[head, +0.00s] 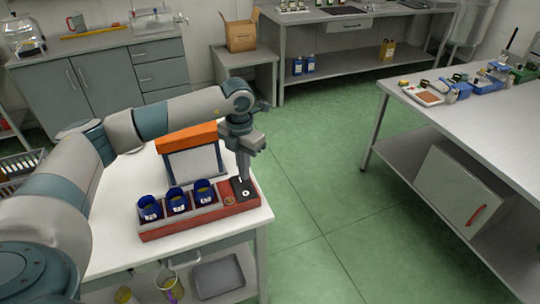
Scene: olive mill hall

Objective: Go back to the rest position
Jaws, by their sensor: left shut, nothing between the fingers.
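My left arm comes in from the left and reaches over a white table (112,232). My left gripper (244,178) points down and is shut with nothing in it. It is above the right end of a red rack (212,215), over a dark square plate with a white mark (244,189). I cannot tell whether the fingertips touch the plate. Three blue cups (177,200) with pale labels stand in the rack to the left of the gripper. My right gripper is not in view.
An orange-topped panel (188,140) stands behind the rack, close to my left arm. A second bench (480,125) at the right holds small items. A cardboard box (241,36) sits on a low table at the back. The green floor (325,180) between the benches is clear.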

